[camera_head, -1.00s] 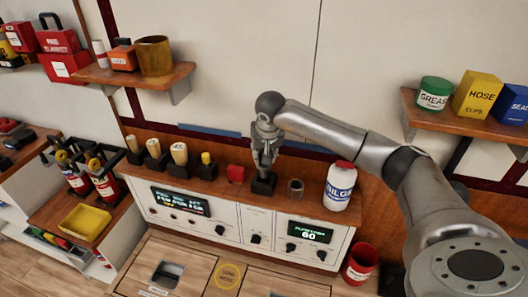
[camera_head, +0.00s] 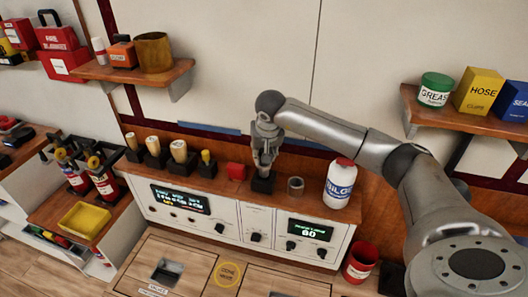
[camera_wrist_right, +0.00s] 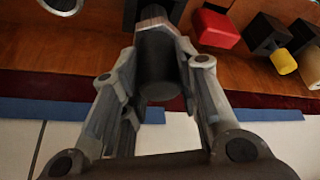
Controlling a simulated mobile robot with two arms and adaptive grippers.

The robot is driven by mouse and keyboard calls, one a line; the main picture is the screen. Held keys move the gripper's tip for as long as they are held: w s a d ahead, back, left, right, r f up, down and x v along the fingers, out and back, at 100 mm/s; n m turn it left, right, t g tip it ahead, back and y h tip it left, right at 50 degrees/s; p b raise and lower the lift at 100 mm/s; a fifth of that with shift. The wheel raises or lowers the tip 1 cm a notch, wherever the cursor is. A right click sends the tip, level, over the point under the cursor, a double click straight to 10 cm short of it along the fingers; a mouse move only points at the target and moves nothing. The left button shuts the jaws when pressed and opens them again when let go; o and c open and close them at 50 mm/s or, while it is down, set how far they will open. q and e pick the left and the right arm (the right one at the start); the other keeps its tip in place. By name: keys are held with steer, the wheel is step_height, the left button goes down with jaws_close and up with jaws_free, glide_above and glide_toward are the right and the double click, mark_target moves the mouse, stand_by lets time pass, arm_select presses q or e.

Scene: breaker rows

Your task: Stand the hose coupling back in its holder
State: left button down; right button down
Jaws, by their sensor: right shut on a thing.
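My right gripper (camera_head: 264,160) is above the shelf and points down at a black block-shaped holder (camera_head: 263,184). In the right wrist view my right gripper (camera_wrist_right: 160,75) has its two fingers on either side of a dark grey cylinder, the hose coupling (camera_wrist_right: 158,72), and is shut on it. The coupling looks upright and lines up with the black holder (camera_wrist_right: 150,12) beyond it. The fingers hide much of it in the head view, so I cannot tell how deep its lower end sits. My left gripper is not in view.
An open grey-brown cylinder (camera_head: 295,186) and a white bottle (camera_head: 340,184) stand to the right on the shelf. A red block (camera_head: 236,171) and several black holders with pale or yellow-topped items (camera_head: 179,151) stand to the left. A control panel (camera_head: 305,231) is below.

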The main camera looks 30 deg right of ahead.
steer(key=shift+f+b, duration=1.6)
steer(key=shift+f, duration=0.65)
steer(key=c, duration=1)
jaws_free()
steer(key=shift+c, duration=0.2)
steer(key=v, duration=1.2)
steer(key=shift+s, duration=0.1)
